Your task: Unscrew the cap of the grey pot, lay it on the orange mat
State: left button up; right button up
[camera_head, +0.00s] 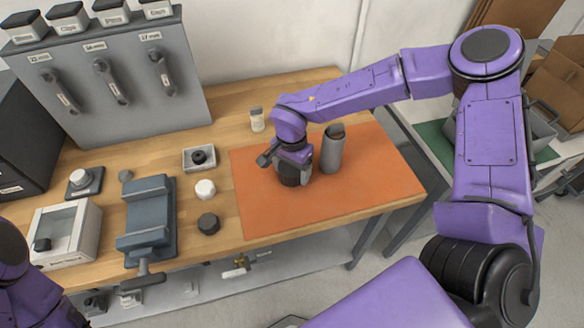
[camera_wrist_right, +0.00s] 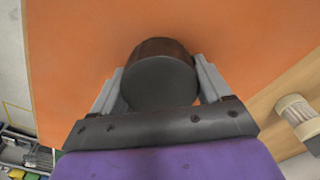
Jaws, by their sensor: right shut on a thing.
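The grey pot (camera_head: 332,150) stands upright on the orange mat (camera_head: 375,175); its top looks open, with something brownish inside. My right gripper (camera_head: 291,163) is left of the pot in the head view, pointing down and shut on a dark round cap (camera_head: 289,177). In the right wrist view the cap (camera_wrist_right: 160,82) sits between the two fingers of the right gripper (camera_wrist_right: 160,88), with orange mat around it. The cap is at or just above the mat; I cannot tell whether it touches. My left gripper is out of view.
A small jar with a pale lid (camera_head: 257,119) stands behind the mat. Left of the mat are a white round piece (camera_head: 205,189), a dark round piece (camera_head: 208,223), a small tray (camera_head: 186,162) and a blue-grey vise (camera_head: 147,225). The mat's right part is clear.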

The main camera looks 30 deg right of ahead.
jog(key=shift+f, duration=0.15)
jog(key=o, duration=1.1)
